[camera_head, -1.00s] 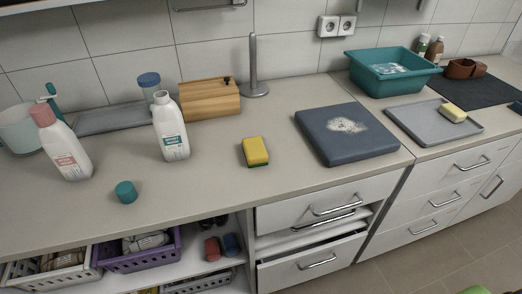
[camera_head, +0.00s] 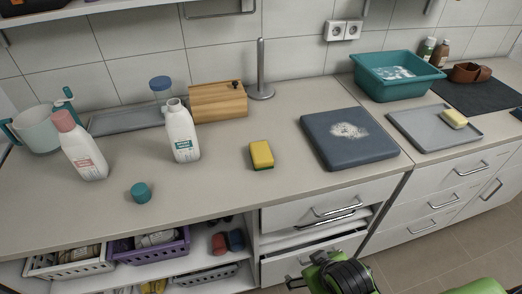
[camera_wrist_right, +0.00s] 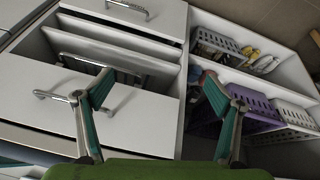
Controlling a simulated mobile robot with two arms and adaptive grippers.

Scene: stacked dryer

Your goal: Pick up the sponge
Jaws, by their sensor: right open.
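A yellow sponge with a green underside (camera_head: 261,155) lies on the countertop, in the middle of the head view, left of a dark blue folded cloth or board. Another yellow sponge-like block (camera_head: 454,118) lies on a grey tray (camera_head: 425,139) at the right. My right gripper (camera_wrist_right: 160,112) is open and empty in the right wrist view, in front of the drawers and below the counter. Part of my green and black right arm (camera_head: 338,274) shows at the bottom of the head view, well below the sponge. My left gripper is not in view.
A dark blue slab (camera_head: 348,138) with white foam lies right of the sponge. A white bottle (camera_head: 182,132), a teal cap (camera_head: 141,192) and a wooden box (camera_head: 218,101) stand to its left. A drawer (camera_head: 310,258) is partly open below. Counter around the sponge is clear.

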